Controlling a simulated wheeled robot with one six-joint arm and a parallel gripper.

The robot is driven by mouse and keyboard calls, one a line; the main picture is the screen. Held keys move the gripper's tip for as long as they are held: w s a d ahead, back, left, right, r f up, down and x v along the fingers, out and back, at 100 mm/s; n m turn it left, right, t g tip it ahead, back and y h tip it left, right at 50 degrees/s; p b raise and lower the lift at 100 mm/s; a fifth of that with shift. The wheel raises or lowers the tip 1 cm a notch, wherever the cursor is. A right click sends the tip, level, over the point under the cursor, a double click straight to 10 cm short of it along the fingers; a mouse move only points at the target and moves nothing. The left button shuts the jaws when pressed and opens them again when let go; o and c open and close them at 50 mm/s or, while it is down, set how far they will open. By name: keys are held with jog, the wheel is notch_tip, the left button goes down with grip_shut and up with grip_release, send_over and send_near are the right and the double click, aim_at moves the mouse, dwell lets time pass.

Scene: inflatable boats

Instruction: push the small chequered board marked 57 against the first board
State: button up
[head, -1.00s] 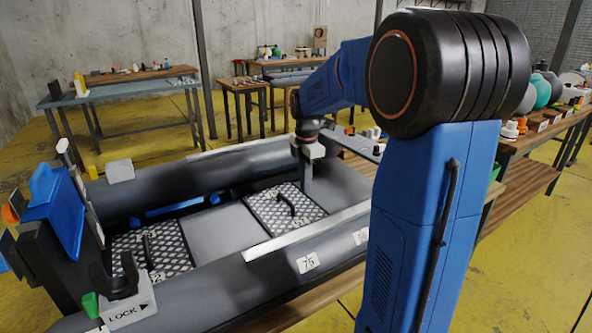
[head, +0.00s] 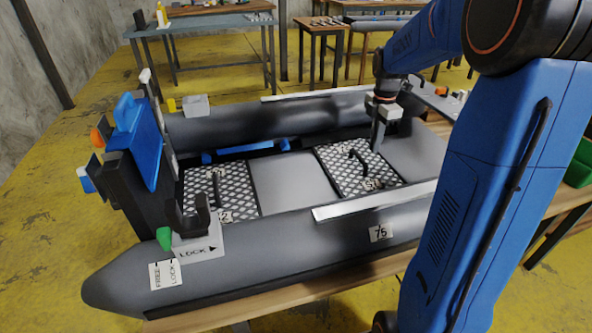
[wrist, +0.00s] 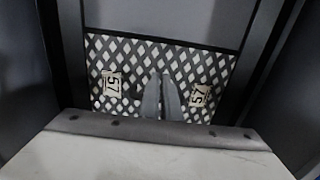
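The chequered board marked 57 (head: 345,182) lies flat in the boat floor, with a dark handle across its middle. In the wrist view the chequered board (wrist: 120,60) carries a 57 label near each side. A plain grey board (head: 285,182) lies to its left, with a dark line between them; I cannot tell whether they touch. Another chequered board (head: 237,187) lies further left. My gripper (head: 377,146) points down at the right edge of the 57 board. Its fingers (wrist: 161,98) are together with nothing between them; whether they touch the board is hidden.
Grey inflatable tubes (head: 290,238) flank the floor, with pale rails on top. A black bracket with a LOCK plate (head: 197,246) stands on the near tube. A blue and black motor (head: 138,140) is at the left end. A bare grey floor section (head: 412,152) lies right of my gripper.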

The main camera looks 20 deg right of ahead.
aim_at(355, 167)
jog(key=shift+f, duration=2.75)
jog(key=shift+s+a+f, duration=0.1)
jog(key=shift+s+a, duration=0.05)
jog(key=shift+a, duration=1.45)
jog(key=shift+s+a, duration=0.15)
jog(key=shift+a, duration=1.4)
jog(key=shift+s+a, duration=0.15)
jog(key=shift+a, duration=4.05)
jog(key=shift+s+a, duration=0.15)
jog(key=shift+a, duration=4)
jog(key=shift+d, duration=0.15)
jog(key=shift+d, duration=0.9)
jog(key=shift+w+d+r, duration=0.1)
jog(key=shift+w+r, duration=0.1)
jog(key=shift+r, duration=0.3)
notch_tip(355, 167, up, 8)
jog(key=shift+r, duration=0.15)
jog(key=shift+w, duration=0.1)
